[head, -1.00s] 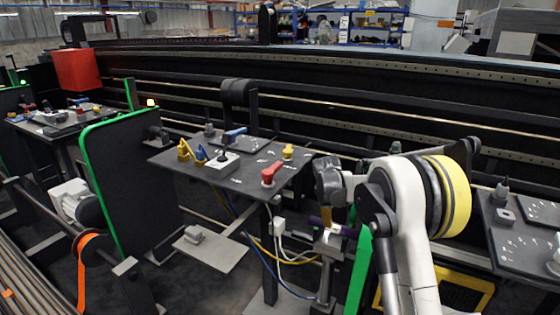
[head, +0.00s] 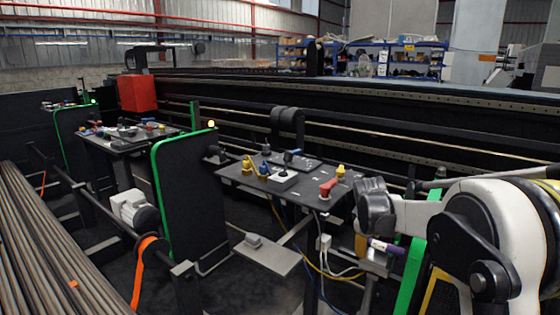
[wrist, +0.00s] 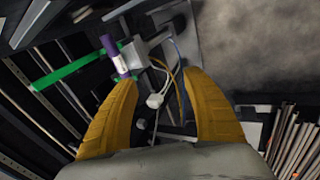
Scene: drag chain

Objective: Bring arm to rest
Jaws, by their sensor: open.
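My arm (head: 500,235), white with dark joints and a yellow band, reaches in from the right edge in the head view. It is bent, with its wrist hanging down beside the right end of the grey table. In the wrist view, the two yellow fingers of my gripper (wrist: 160,80) stand wide apart with nothing held between them. A purple and white cylinder (wrist: 113,55) lies just beyond the left fingertip there. It also shows in the head view (head: 385,247), close to the wrist; I cannot tell whether a finger touches it.
The grey table (head: 310,195) holds a red handle (head: 327,188), yellow pieces and a small box. A green-edged black panel (head: 200,190) stands left of it. White and yellow cables (wrist: 158,95) show below the fingers. Long rods (head: 50,250) lie at the left.

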